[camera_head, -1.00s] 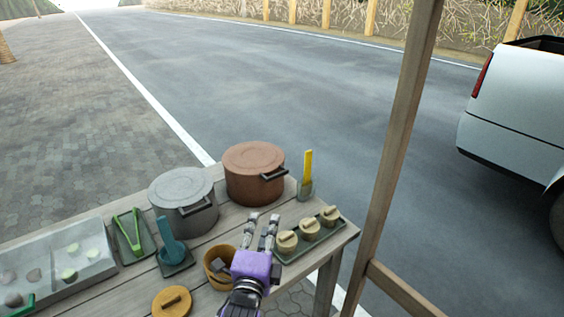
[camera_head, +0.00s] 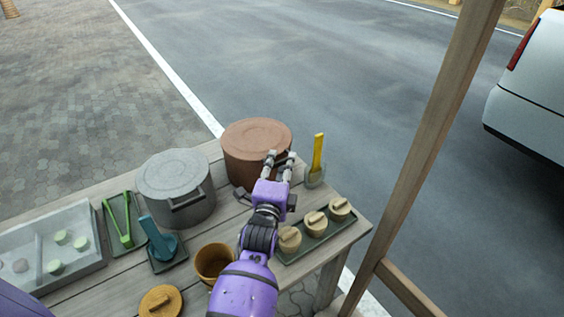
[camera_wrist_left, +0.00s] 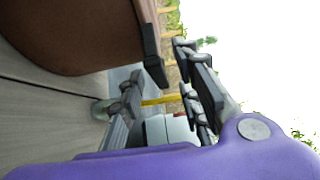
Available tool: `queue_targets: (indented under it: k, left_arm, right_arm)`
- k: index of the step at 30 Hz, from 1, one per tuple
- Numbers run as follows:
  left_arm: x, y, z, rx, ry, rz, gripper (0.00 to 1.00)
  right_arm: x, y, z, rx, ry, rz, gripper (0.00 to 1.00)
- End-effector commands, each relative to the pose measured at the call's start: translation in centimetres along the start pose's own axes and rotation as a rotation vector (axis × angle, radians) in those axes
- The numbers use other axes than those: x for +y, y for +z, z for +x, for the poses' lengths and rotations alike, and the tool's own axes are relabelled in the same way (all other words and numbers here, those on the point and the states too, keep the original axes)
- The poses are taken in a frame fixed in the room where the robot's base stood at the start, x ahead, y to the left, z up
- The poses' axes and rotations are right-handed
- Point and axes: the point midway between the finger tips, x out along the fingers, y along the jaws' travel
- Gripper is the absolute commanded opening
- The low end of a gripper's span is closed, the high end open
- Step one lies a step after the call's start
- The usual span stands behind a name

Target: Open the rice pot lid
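A reddish-brown pot (camera_head: 241,168) with a flat lid (camera_head: 257,134) stands at the back of the wooden table, lid on. Its dark handle (camera_wrist_left: 152,55) shows in the left wrist view beside the brown wall; in the head view my fingers partly cover it. A grey pot (camera_head: 178,205) with a grey lid (camera_head: 172,173) stands to its left, also covered. Which one is the rice pot I cannot tell. My left gripper (camera_head: 281,160) is open and empty at the brown pot's front right. Its spread fingers (camera_wrist_left: 165,88) are near the handle; contact is unclear. My right gripper is not in view.
A yellow paddle (camera_head: 318,152) in a holder stands right of the brown pot. A green tray (camera_head: 309,243) holds small lidded cups. An open brown cup (camera_head: 213,264) and round wooden lid (camera_head: 160,302) lie in front. A wooden post (camera_head: 436,130) rises at right.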

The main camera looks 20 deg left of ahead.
Motion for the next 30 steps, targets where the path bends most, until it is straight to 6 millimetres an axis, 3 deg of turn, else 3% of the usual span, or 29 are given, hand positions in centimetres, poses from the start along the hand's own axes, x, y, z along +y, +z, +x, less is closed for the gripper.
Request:
queue_targets:
  k: [4, 12, 20, 30]
  left_arm:
    - [0.0, 0.0, 1.1, 0.0, 0.0, 0.002, 0.31]
    - [0.0, 0.0, 1.3, 0.0, 0.0, 0.001, 0.31]
    - [0.0, 0.0, 1.3, 0.0, 0.0, 0.001, 0.0]
    - [0.0, 0.0, 1.3, 0.0, 0.0, 0.001, 0.0]
  right_arm:
    - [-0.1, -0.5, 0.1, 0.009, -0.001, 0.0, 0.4]
    - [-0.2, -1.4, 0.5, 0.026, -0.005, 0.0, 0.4]
    - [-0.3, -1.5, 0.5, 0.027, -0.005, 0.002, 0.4]
    - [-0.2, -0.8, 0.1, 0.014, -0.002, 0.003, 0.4]
